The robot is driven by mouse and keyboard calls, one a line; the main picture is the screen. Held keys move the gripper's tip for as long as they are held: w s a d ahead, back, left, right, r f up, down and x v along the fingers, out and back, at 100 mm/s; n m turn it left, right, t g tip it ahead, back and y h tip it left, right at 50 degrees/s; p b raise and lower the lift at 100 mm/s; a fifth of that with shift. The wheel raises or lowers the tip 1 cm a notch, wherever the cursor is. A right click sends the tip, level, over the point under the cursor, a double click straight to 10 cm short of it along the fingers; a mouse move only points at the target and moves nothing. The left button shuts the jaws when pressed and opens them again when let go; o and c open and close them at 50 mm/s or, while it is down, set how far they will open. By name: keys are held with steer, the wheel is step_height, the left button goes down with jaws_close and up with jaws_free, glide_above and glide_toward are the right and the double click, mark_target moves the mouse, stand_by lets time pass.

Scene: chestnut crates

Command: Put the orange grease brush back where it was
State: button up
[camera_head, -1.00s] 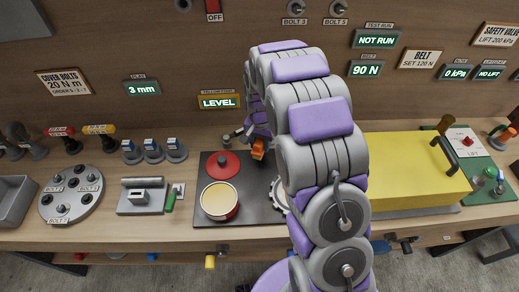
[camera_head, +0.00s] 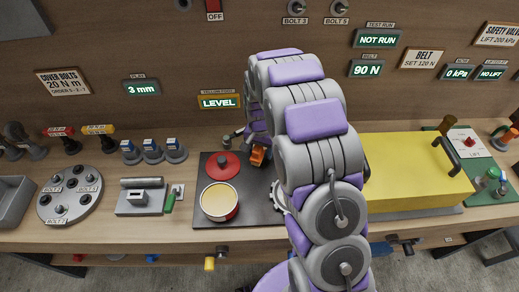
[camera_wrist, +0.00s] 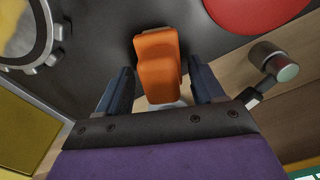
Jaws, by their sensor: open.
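The orange grease brush (camera_wrist: 158,62) is between the two fingers of my gripper (camera_wrist: 162,88) in the wrist view, with a gap on each side. The fingers are open and do not appear to touch it. In the head view the orange brush (camera_head: 258,156) shows just left of my arm, at the back of the dark mat (camera_head: 250,206). My gripper is mostly hidden behind my arm there. Whether the brush rests on the mat or in a holder is hard to tell.
A red lid (camera_head: 223,165) and an open tin of cream-coloured grease (camera_head: 219,201) stand on the mat left of my arm. A toothed gear (camera_wrist: 30,35) lies on the other side. A grey cylinder (camera_wrist: 272,60) is close to the gripper. A yellow cover (camera_head: 415,172) stands at right.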

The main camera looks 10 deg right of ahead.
steer(key=shift+r, duration=0.15)
step_height(320, 180, up, 12)
steer(key=p, duration=0.2)
steer(key=shift+a+p, duration=0.1)
steer(key=shift+p, duration=0.25)
steer(key=s+r+n, duration=0.2)
steer(key=s+r, duration=0.3)
steer(key=s, duration=0.4)
steer(key=s+r+n, duration=0.1)
steer(key=s+r, duration=0.4)
steer(key=s, duration=0.5)
steer(key=s+r+n+g, duration=0.1)
steer(key=s+n, duration=0.2)
steer(key=s, duration=1.6)
steer(key=shift+s+a+r+n+g, duration=0.2)
steer(key=shift+a+n+g, duration=0.1)
steer(key=shift+n+g, duration=0.1)
